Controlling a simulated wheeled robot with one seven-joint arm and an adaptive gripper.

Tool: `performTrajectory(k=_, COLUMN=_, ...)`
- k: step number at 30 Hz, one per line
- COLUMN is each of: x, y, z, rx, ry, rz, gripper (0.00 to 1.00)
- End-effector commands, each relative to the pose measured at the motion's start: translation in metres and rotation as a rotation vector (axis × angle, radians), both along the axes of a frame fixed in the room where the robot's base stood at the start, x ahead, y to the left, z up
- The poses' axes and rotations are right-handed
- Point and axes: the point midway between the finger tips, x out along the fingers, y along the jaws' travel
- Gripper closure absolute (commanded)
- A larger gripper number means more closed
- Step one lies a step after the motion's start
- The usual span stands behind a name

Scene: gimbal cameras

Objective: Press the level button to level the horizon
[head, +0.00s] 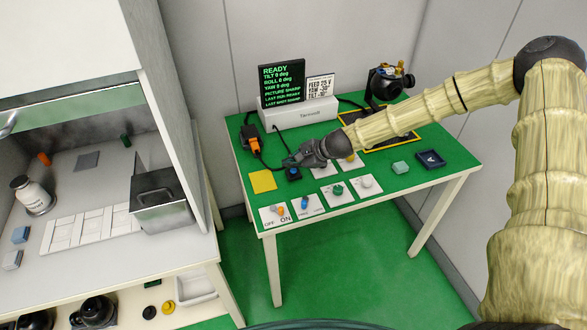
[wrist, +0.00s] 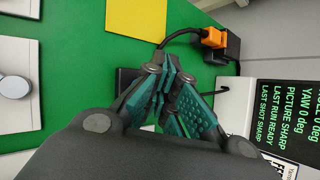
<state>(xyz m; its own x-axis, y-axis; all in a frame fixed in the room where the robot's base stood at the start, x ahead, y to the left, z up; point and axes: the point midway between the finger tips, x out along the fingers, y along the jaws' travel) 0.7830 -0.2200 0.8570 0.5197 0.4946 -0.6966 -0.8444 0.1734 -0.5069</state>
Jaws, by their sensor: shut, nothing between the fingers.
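My gripper (head: 289,161) is shut and empty. It hangs just above a small black box with a blue button (head: 293,173) on the green table (head: 385,188). In the wrist view my gripper (wrist: 166,78) covers most of that black box (wrist: 126,78), and its button is hidden there. I cannot tell whether the fingers touch it. No label that reads level is legible. The black display (head: 281,82) shows READY, with tilt, roll and yaw at 0 deg and the picture sharp. The camera gimbal (head: 390,80) stands at the back right.
White control plates with an OFF/ON switch (head: 275,214), a blue knob (head: 304,204) and a green knob (head: 338,188) line the front edge. A yellow square (head: 262,181) lies left of the box. An orange plug (head: 254,145) and cables are behind. A cabinet (head: 168,95) stands left.

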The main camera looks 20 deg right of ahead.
Motion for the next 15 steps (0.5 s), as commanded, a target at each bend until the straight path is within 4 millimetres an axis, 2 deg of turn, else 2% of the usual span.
performTrajectory(k=15, x=0.0001, y=0.0001, z=0.008, rx=0.0, ry=0.0, rz=0.0, gripper=1.0)
